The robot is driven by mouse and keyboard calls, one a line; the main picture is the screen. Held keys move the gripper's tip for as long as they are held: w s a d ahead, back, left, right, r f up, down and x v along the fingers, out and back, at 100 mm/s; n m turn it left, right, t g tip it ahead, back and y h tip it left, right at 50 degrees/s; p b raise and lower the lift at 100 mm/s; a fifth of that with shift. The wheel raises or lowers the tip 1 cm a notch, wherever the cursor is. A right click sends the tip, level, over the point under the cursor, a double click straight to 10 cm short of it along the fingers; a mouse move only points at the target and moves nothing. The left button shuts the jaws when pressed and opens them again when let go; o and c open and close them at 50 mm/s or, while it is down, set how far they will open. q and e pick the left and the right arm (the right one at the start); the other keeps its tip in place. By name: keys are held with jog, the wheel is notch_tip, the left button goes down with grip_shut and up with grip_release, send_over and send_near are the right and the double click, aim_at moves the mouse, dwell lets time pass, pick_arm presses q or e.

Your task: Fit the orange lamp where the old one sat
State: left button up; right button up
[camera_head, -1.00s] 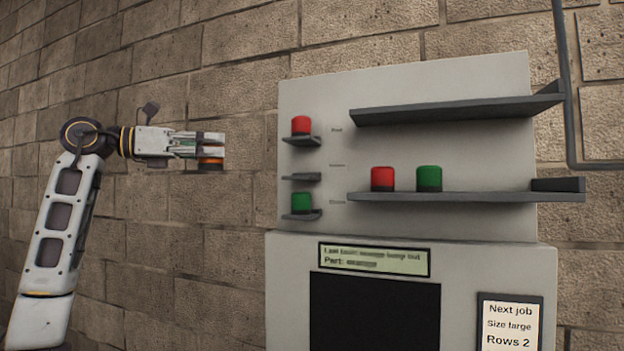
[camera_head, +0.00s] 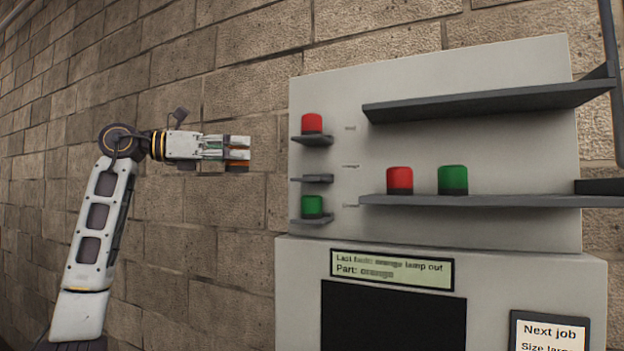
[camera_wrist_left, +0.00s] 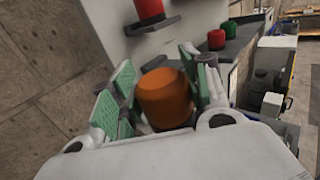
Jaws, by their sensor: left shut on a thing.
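My left gripper (camera_head: 238,153) is shut on the orange lamp (camera_wrist_left: 165,97), which has a dark base. In the head view the lamp shows as a small orange patch (camera_head: 238,164) at the fingertips. The gripper is held in the air left of the grey panel, apart from it. The panel has three small dark holders: the top one bears a red lamp (camera_head: 311,124), the middle holder (camera_head: 312,179) is empty, and the bottom one bears a green lamp (camera_head: 312,206). My right gripper does not show.
A lower shelf (camera_head: 520,201) on the panel bears a spare red lamp (camera_head: 400,180) and a spare green lamp (camera_head: 452,180). An upper shelf (camera_head: 480,103) is bare. A display (camera_head: 392,269) reads "orange lamp out". A sign (camera_head: 548,332) reads "Next job". Brick wall lies behind.

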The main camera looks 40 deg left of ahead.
pick_arm(q)
jog(key=shift+w+d, duration=0.1)
jog(key=shift+w, duration=0.2)
jog(key=p+x, duration=0.5)
jog(key=x, duration=0.7)
jog(key=shift+w+d+r, duration=0.1)
jog(key=shift+w+d, duration=0.15)
jog(key=shift+w, duration=0.05)
jog(key=shift+w+d+p, duration=0.15)
jog(key=shift+w+p, duration=0.2)
jog(key=shift+w, duration=0.05)
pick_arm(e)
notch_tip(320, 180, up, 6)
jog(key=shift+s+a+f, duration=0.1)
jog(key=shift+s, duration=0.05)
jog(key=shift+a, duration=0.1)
